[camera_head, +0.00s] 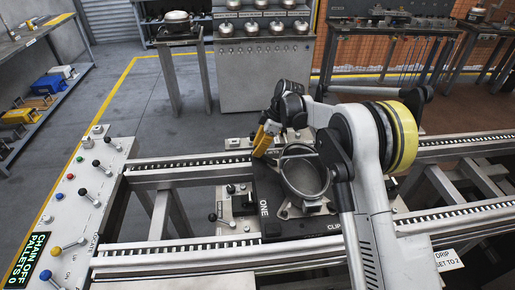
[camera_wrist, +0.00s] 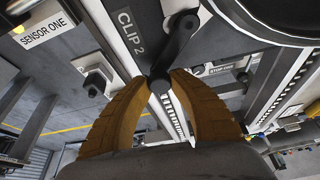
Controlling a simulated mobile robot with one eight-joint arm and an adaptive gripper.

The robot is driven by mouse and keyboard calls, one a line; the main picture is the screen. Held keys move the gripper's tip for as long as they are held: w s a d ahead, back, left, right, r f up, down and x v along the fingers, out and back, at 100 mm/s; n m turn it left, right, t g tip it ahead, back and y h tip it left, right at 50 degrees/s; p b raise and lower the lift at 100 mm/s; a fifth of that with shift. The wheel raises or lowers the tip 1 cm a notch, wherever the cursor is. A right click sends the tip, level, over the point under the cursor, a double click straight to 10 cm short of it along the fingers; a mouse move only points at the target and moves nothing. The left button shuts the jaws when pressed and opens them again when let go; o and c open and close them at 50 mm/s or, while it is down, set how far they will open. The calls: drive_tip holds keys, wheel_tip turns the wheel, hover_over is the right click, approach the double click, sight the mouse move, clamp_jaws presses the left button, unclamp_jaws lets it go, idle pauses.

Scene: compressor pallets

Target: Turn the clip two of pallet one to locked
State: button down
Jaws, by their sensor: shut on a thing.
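In the wrist view my gripper (camera_wrist: 161,82) has its two yellow curved fingers shut on the dark end of the clip two lever (camera_wrist: 177,48). The lever runs up from the fingertips to its pivot, beside the "CLIP 2" label (camera_wrist: 132,32). In the head view my gripper (camera_head: 262,143) is at the far left corner of pallet one (camera_head: 264,190), a dark plate marked "ONE". The lever is hidden there by the fingers. A grey open compressor shell (camera_head: 304,178) stands on the pallet, partly behind my arm.
The pallet sits across two conveyor rails (camera_head: 165,250). A control panel (camera_head: 75,195) with levers and buttons stands at the left. In the wrist view a "SENSOR ONE" plate (camera_wrist: 45,30) and a "STOP ONE" plate (camera_wrist: 222,68) are close to the fingers.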

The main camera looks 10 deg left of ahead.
drive_tip(key=shift+f, duration=0.1)
drive_tip(key=c, duration=1.1)
unclamp_jaws()
drive_tip(key=shift+c, duration=0.2)
drive_tip(key=s+v, duration=0.1)
drive_tip(key=v, duration=1.1)
drive_tip(key=shift+w, duration=0.45)
